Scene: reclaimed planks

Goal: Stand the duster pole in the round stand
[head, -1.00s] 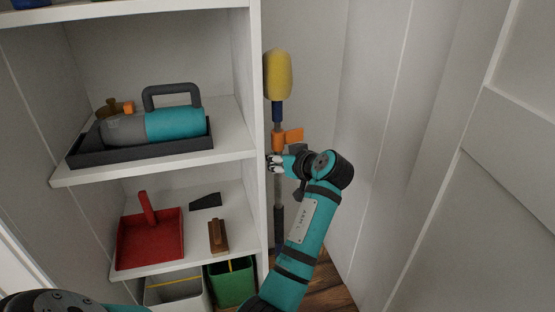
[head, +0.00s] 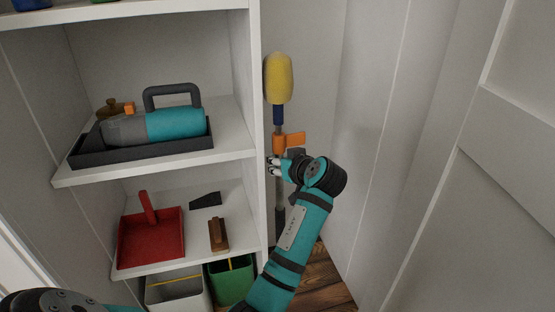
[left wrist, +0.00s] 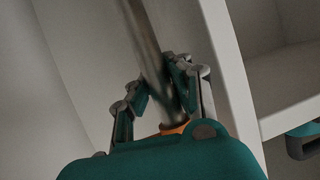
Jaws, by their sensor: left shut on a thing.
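The duster pole (head: 279,185) stands roughly upright in the gap between the shelf unit and the wall. It has a yellow head (head: 279,78), a dark blue collar and an orange piece (head: 293,139) below it. My left gripper (head: 274,168) is shut on the pole just under the orange piece. In the left wrist view the grey pole (left wrist: 146,45) runs between the fingers of the gripper (left wrist: 160,92). The pole's lower part looks dark, and my arm partly hides it. I cannot make out the round stand, nor whether the pole's foot is in it. My right gripper is out of view.
The white shelf unit's side panel (head: 256,150) is close left of the pole. Shelves hold a teal and grey appliance (head: 160,127), a red dustpan (head: 150,240) and a brush (head: 218,235). Bins, one green (head: 232,282), stand below. Wooden floor (head: 322,280) shows at the lower right.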

